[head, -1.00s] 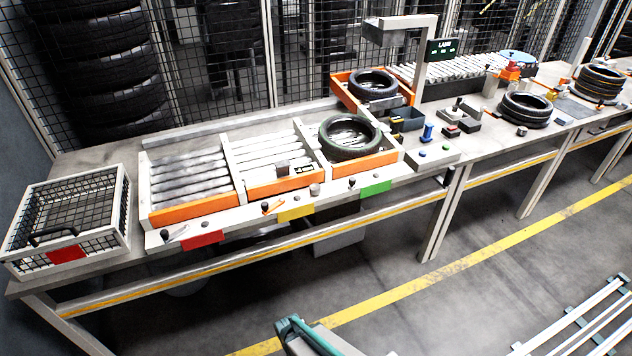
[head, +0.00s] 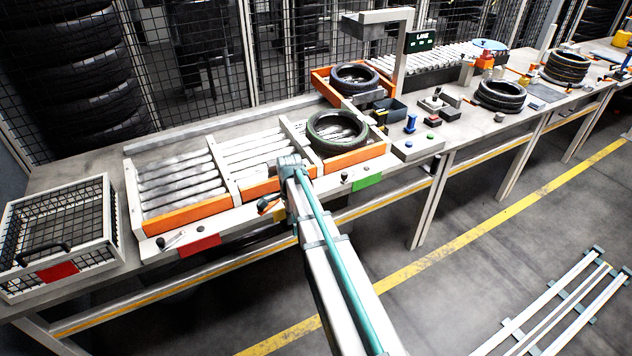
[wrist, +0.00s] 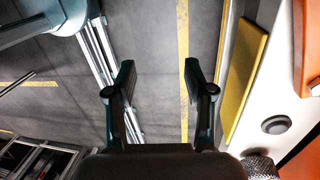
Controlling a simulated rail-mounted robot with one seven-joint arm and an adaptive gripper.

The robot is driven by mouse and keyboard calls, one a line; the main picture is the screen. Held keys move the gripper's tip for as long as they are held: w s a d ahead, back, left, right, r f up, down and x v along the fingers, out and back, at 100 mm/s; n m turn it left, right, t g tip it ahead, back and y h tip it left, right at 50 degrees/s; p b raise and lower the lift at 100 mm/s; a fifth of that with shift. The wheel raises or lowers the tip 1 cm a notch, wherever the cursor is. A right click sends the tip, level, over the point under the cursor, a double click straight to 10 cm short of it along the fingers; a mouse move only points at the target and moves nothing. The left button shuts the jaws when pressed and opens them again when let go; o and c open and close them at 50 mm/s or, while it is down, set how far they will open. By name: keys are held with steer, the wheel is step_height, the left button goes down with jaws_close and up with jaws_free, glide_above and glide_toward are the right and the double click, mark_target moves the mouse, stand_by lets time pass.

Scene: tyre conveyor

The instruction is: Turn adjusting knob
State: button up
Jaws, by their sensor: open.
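In the wrist view, a knurled grey knob (wrist: 258,165) shows at the lower right edge, partly hidden by the gripper body. A round dark button (wrist: 276,124) sits beside it on the white front rail (wrist: 262,100). My gripper (wrist: 159,75) is open and empty; its two fingers are apart over the floor, left of the rail and touching no knob. In the head view, my arm reaches across the middle lane of the roller table and hides part of its controls. A small dark knob (head: 344,176) stands on the rail right of the arm, near the green label.
A yellow label (wrist: 248,82) and an orange board (wrist: 312,45) flank the white rail. In the head view, a wire basket (head: 60,236) stands at the left and a tyre (head: 337,131) lies on the right lane.

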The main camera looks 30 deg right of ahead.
steer(key=w+d+r+m+t, duration=0.1)
steer(key=w+d+r+m, duration=0.2)
steer(key=w+d+r, duration=0.4)
steer(key=w+d+r+m+t, duration=0.1)
steer(key=w+d+r+m, duration=0.2)
steer(key=w+d+r, duration=0.35)
steer(key=shift+h, duration=0.4)
steer(key=f, duration=0.3)
steer(key=s+a+f+p, duration=0.1)
steer(key=f, duration=0.1)
steer(key=a+f+p, duration=0.1)
steer(key=f, duration=0.2)
steer(key=shift+s+f, duration=0.35)
steer(key=shift+s, duration=0.05)
steer(key=c, duration=0.9)
steer(key=shift+o, duration=0.2)
steer(key=shift+n, duration=0.3)
